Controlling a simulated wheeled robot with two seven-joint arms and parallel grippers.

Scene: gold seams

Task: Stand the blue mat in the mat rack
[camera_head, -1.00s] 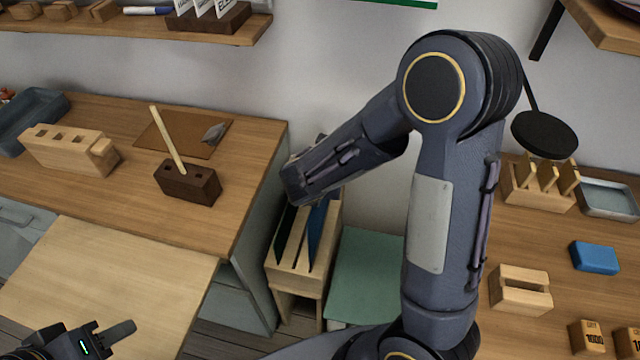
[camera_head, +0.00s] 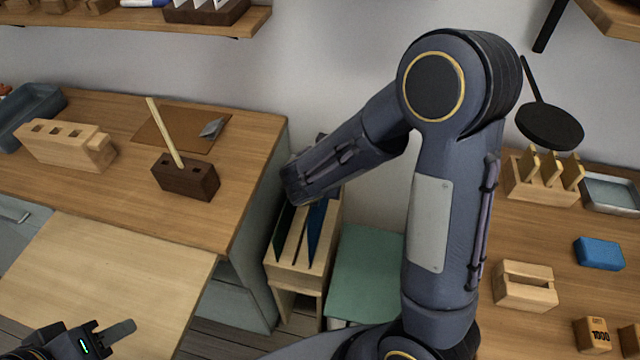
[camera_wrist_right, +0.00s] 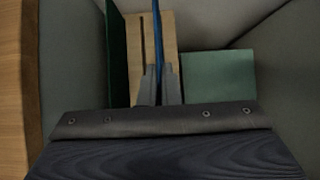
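The blue mat (camera_head: 317,228) stands on edge in a slot of the wooden mat rack (camera_head: 286,273), leaning slightly. In the right wrist view the mat is a thin blue strip (camera_wrist_right: 157,35) beside the rack's wood (camera_wrist_right: 135,60). My right gripper (camera_wrist_right: 158,72) has one finger on each side of the mat's near edge, close together, and appears shut on it. In the head view my forearm hides that gripper. A dark green mat (camera_head: 283,232) stands in the rack to the left. My left gripper (camera_head: 118,332) is at the lower left, partly cut off, with one finger showing.
A wooden counter (camera_head: 245,160) with a dark block (camera_head: 186,180) borders the rack on the left. A green-topped surface (camera_head: 365,265) lies to its right. The right-hand table holds a slotted block (camera_head: 525,290) and a blue item (camera_head: 598,253). The wall is close behind.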

